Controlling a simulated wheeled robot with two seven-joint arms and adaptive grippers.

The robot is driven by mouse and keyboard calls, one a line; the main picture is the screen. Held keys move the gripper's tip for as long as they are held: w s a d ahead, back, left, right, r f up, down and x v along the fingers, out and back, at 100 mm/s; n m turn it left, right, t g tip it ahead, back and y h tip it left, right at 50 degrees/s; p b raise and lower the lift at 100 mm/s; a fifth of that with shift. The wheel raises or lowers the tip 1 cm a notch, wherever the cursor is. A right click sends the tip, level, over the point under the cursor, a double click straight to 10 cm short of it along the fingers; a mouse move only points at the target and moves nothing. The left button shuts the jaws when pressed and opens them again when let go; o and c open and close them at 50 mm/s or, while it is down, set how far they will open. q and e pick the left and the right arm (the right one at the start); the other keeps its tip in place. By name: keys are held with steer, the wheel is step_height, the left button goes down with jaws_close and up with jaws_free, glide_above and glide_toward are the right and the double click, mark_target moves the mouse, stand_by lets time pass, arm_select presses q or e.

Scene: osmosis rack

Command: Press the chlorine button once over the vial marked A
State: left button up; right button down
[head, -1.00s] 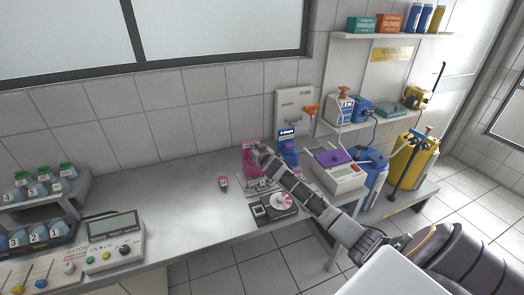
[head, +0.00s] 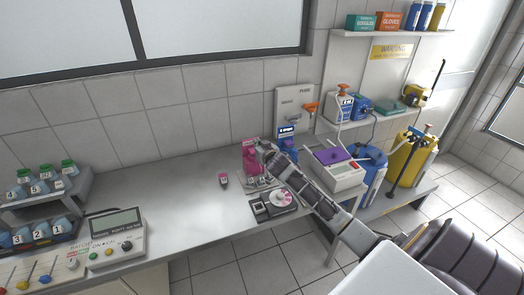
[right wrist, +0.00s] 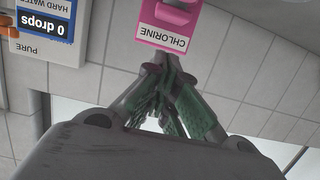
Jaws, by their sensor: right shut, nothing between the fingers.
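The pink chlorine dispenser (head: 250,160) stands at the back right of the bench. Its CHLORINE label (right wrist: 165,38) shows upside down in the right wrist view. My right gripper (head: 262,148) is at the dispenser's upper right in the head view and partly covers it. In the right wrist view its fingertips (right wrist: 168,62) are together and empty, close by the dispenser; contact cannot be told. A small pink-marked vial (head: 223,180) stands on the bench left of the dispenser; its letter is too small to read. My left gripper is out of view.
A hard water dispenser (head: 287,142) with a display reading 0 drops stands just right of the chlorine one. A black device with a pink-and-white dial (head: 282,198) lies in front. Numbered bottles (head: 40,232) stand at the far left. The middle of the bench is clear.

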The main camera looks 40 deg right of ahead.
steer(key=shift+b+v, duration=0.4)
steer(key=shift+v, duration=2.1)
